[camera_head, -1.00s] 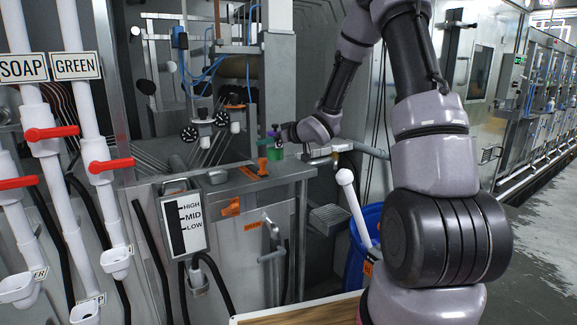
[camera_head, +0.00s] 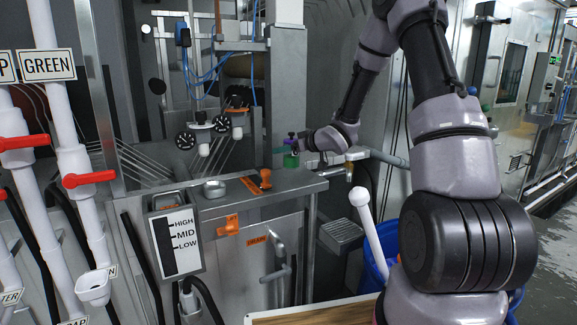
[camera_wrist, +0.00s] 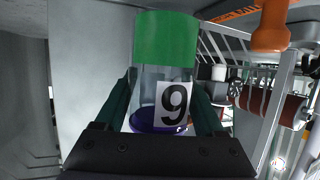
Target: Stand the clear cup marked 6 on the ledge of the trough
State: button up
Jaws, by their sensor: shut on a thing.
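The clear cup (camera_wrist: 148,88) is between the fingers of my gripper (camera_wrist: 160,112) in the wrist view. It has a broad green band at one end, dark purple at the other, and a white label. The digit looks like a 9 there, but that view appears upside down against the head view, so it reads as 6. In the head view the cup (camera_head: 291,160) looks upright, green end down, beside the far right part of the trough's metal ledge (camera_head: 296,184). My gripper (camera_head: 293,143) is shut on it. I cannot tell whether it touches the ledge.
An orange knob (camera_head: 265,179) stands on the ledge just left of the cup. A small metal dish (camera_head: 214,188) sits further left, near the HIGH/MID/LOW gauge (camera_head: 174,243). A grey post (camera_head: 287,90) rises behind. A blue bin (camera_head: 377,265) with a white-handled tool (camera_head: 369,222) is at right.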

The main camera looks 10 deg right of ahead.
aim_at(286, 162)
jog(key=shift+f, duration=2.45)
jog(key=shift+f, duration=0.1)
jog(key=o, duration=1.6)
